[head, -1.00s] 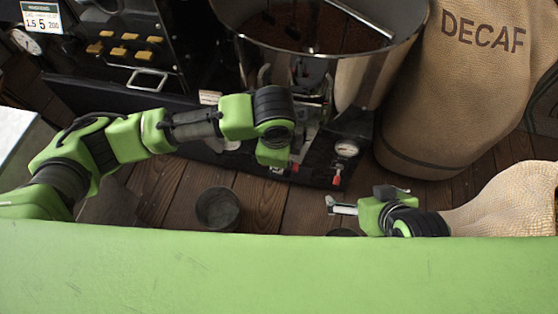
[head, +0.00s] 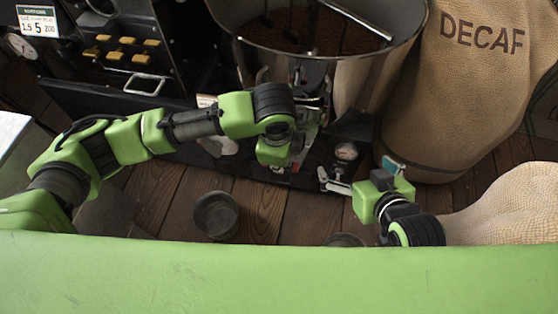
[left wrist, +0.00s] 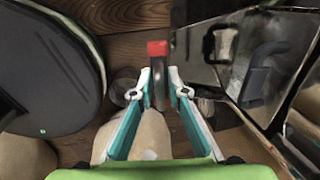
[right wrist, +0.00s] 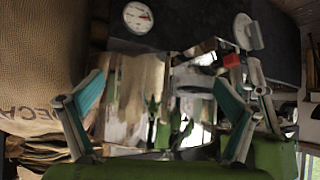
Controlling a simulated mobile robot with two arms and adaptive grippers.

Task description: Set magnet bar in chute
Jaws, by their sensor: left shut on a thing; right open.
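The magnet bar (left wrist: 158,85) is a metal bar with a red end (left wrist: 157,48). My left gripper (left wrist: 158,94) is shut on it, a finger on each side, and the red end points away from the wrist. In the head view the left wrist hangs in front of the machine under the drum, and its fingers are mostly hidden. My right gripper (head: 330,182) is open and empty in front of that machine; in its wrist view (right wrist: 160,95) shiny metal lies beyond the fingers. A shiny metal housing (left wrist: 212,45) is right of the bar; I cannot tell which part is the chute.
A steel drum of beans (head: 380,60) stands behind the arms. A DECAF sack (head: 455,100) is at the right. A dark cup (head: 216,215) stands on the plank floor (head: 170,195). A gauge (head: 346,152) sits low on the machine.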

